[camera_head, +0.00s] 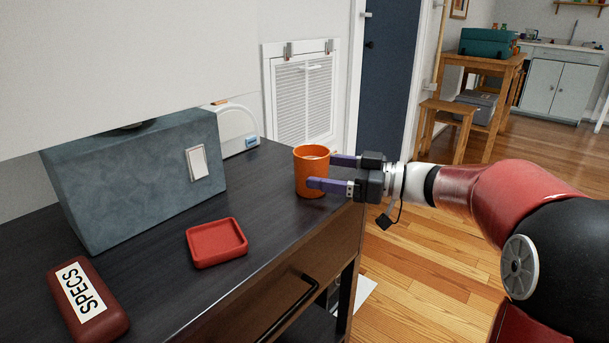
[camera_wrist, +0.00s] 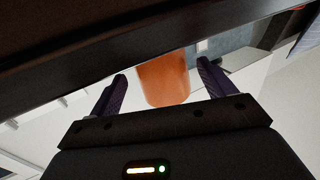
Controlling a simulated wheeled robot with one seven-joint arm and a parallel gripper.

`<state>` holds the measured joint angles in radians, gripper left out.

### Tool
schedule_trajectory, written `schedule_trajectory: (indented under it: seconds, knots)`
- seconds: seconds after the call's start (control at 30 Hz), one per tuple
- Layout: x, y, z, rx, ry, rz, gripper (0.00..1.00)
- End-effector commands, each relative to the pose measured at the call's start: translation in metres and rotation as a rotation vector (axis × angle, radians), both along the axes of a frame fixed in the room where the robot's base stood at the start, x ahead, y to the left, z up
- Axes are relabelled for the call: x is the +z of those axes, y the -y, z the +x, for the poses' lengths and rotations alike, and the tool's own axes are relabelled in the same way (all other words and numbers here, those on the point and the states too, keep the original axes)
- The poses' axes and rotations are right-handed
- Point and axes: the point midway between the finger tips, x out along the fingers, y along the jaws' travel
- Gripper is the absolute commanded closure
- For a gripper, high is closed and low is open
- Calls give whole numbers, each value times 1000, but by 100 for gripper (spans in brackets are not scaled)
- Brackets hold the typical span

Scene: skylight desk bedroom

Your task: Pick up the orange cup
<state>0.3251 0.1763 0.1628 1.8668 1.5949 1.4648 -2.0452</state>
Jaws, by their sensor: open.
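The orange cup (camera_head: 311,178) stands upright near the right edge of the dark desk top (camera_head: 265,205). My gripper (camera_head: 328,172) is level with the cup and comes at it from the right. Its two purple fingers are spread, one toward the near side of the cup and one toward the far side. The near finger overlaps the cup's right side in the head view. In the wrist view the cup (camera_wrist: 164,80) shows between the two open fingers (camera_wrist: 160,88). Whether either finger touches the cup cannot be told.
A red square tray (camera_head: 216,262) and a dark red case marked SPECS (camera_head: 88,303) lie on the desk. A blue-grey box (camera_head: 135,185) and a white rounded object (camera_head: 236,128) stand behind. The desk's front edge lies under my gripper. Open wooden floor (camera_head: 430,270) is at the right.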

Motion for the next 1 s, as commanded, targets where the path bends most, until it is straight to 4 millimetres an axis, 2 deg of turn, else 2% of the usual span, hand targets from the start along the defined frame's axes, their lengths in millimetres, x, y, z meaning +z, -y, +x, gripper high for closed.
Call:
schedule_trajectory:
  seconds: [0.3, 0.43, 0.63, 1.0]
  knots:
    - [4, -44, 10, 4, -1, -1, 18]
    - [4, -51, 12, 0, -1, -1, 18]
    - [4, -51, 12, 0, -1, -2, 18]
    - [4, -51, 12, 0, -1, -2, 65]
